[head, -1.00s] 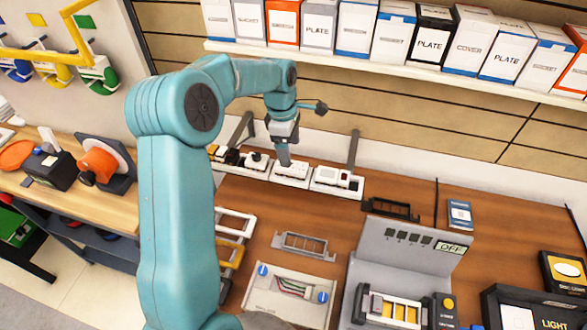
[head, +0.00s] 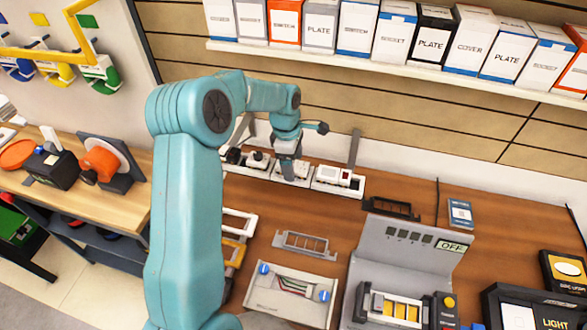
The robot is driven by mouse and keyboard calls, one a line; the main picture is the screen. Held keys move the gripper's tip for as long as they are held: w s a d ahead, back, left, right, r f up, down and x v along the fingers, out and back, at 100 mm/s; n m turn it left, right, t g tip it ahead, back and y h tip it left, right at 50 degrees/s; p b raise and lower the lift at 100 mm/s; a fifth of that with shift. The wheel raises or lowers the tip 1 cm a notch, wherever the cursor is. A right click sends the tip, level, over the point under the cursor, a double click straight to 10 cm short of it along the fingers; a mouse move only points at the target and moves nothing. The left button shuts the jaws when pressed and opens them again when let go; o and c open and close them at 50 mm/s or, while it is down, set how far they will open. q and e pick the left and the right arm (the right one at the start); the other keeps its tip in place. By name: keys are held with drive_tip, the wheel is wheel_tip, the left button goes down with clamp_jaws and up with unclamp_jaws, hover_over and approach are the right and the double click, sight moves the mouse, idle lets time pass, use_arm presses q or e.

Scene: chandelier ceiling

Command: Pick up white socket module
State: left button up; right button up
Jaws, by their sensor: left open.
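A row of white trays with small modules stands at the back of the brown workbench. The middle tray (head: 303,182) holds a white module (head: 300,168), partly hidden by my left gripper; I cannot tell from its face whether it is the socket module. My left gripper (head: 289,174) points down at this tray, open, its fingers small and blurred against the white. I cannot tell whether it touches the module. My right gripper is out of view.
The right tray (head: 337,189) holds white and dark red modules. A grey frame (head: 304,246) and a wall box with wires (head: 290,296) lie in front. A grey test stand (head: 410,248) reads OFF. A shelf of boxes (head: 430,68) hangs above.

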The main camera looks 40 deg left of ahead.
use_arm(q)
drive_tip(key=shift+s+d+r, duration=0.15)
drive_tip(key=shift+s, duration=0.3)
drive_tip(key=shift+w+a+f, duration=0.2)
drive_tip(key=shift+w+f, duration=0.1)
drive_tip(key=shift+w, duration=0.1)
drive_tip(key=shift+s+d+r, duration=0.15)
drive_tip(key=shift+c, duration=0.9)
drive_tip(key=shift+s+r, duration=0.1)
drive_tip(key=shift+s, duration=0.05)
drive_tip(key=c, duration=1)
drive_tip(key=shift+r, duration=0.15)
wheel_tip(320, 180, up, 20)
